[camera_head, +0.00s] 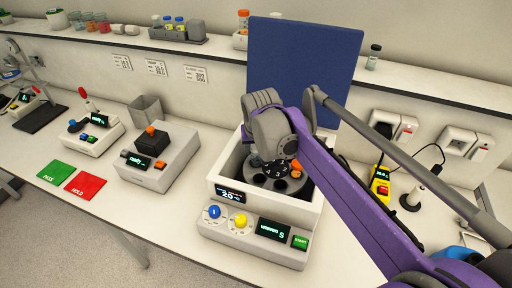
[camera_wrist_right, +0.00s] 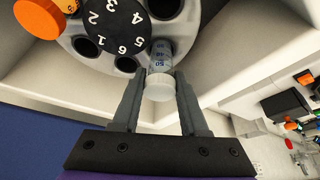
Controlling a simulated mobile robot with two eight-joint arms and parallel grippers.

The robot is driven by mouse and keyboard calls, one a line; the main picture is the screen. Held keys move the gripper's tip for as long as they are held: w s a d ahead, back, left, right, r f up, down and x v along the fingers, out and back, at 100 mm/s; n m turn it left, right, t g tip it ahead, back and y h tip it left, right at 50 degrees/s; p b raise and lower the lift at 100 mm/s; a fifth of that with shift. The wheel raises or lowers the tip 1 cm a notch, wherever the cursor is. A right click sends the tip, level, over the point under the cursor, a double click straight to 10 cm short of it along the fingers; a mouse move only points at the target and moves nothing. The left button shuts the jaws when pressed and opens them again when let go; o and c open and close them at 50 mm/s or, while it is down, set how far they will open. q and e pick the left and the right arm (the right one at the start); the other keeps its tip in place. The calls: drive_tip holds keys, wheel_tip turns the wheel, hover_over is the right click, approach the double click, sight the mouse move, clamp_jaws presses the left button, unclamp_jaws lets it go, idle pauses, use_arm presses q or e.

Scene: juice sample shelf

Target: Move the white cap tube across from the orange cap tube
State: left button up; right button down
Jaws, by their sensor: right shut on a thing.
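The white cap tube (camera_wrist_right: 160,87) is between the fingers of my right gripper (camera_wrist_right: 164,80), which is shut on it. Its clear, marked body points at the rotor (camera_wrist_right: 82,50), by the number 5. I cannot tell whether its tip is inside a hole. The orange cap tube (camera_wrist_right: 40,17) sits in the rotor at the upper left of the wrist view; its cap also shows in the head view (camera_head: 296,165). My right gripper (camera_head: 272,150) is over the open centrifuge (camera_head: 226,180) in the head view, hiding the white cap tube there. My left gripper is out of view.
The blue lid (camera_head: 305,65) stands open behind the rotor. The centrifuge's front panel has a blue knob, a yellow knob and a green button (camera_head: 300,242). A grey device (camera_head: 160,160) stands to the left, with green and red mats (camera_head: 84,182) beyond. Several dark rotor holes are empty.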

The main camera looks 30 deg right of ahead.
drive_tip(key=shift+f+b, duration=0.45)
drive_tip(key=shift+f, duration=0.6)
drive_tip(key=shift+c, duration=1.8)
unclamp_jaws()
drive_tip(key=v, duration=1)
drive_tip(key=shift+s+r+p, duration=0.25)
drive_tip(key=shift+r+p, duration=0.05)
drive_tip(key=shift+r, duration=0.05)
drive_tip(key=shift+a, duration=0.1)
